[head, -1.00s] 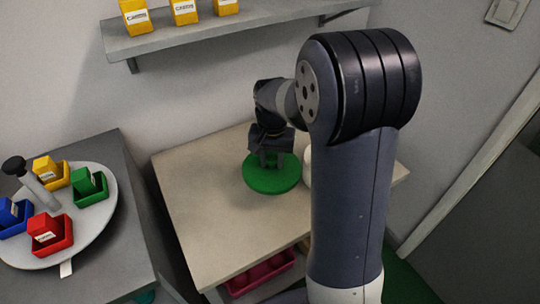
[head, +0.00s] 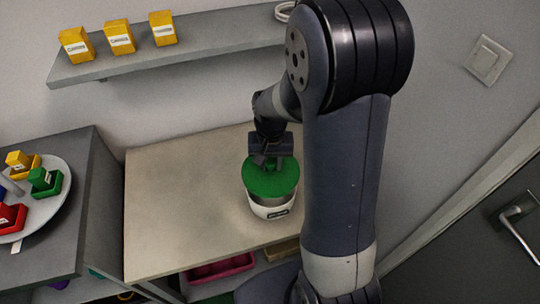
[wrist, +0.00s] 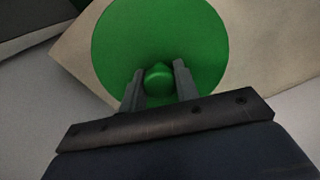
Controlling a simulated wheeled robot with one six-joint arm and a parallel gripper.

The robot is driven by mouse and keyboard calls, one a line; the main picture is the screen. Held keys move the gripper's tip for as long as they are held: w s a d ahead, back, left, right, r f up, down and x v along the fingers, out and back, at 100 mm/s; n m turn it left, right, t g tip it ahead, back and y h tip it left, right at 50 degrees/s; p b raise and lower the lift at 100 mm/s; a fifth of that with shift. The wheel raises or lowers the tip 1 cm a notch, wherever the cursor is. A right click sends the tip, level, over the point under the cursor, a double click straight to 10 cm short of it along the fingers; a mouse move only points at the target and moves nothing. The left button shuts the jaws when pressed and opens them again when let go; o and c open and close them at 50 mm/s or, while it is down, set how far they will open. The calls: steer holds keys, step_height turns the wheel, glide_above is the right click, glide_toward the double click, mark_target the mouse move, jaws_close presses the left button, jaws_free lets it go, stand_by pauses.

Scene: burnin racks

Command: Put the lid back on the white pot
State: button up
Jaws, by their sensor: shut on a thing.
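The green round lid (head: 270,182) is over the white pot (head: 267,212), which stands on the beige table top. The pot has a dark label on its front; its right side is close to my arm. I cannot tell whether the lid rests on the rim or hangs just above it. My gripper (head: 270,161) is above the lid, shut on its knob. In the wrist view the green knob (wrist: 158,78) sits between the two fingers of my gripper (wrist: 159,72), with the lid (wrist: 150,30) spread out beyond. The pot is hidden there under the lid.
The beige table (head: 180,200) is clear left of the pot. A grey cabinet (head: 95,215) at left carries a round tray (head: 62,205) with coloured bins. A wall shelf (head: 190,58) holds yellow boxes.

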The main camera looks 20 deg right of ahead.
steer(key=shift+d+f, duration=0.1)
steer(key=shift+d, duration=0.05)
steer(key=shift+f+b, duration=2.55)
steer(key=shift+f, duration=0.5)
steer(key=shift+f, duration=0.15)
steer(key=o, duration=1)
steer(key=shift+o, duration=0.7)
steer(key=o, duration=0.4)
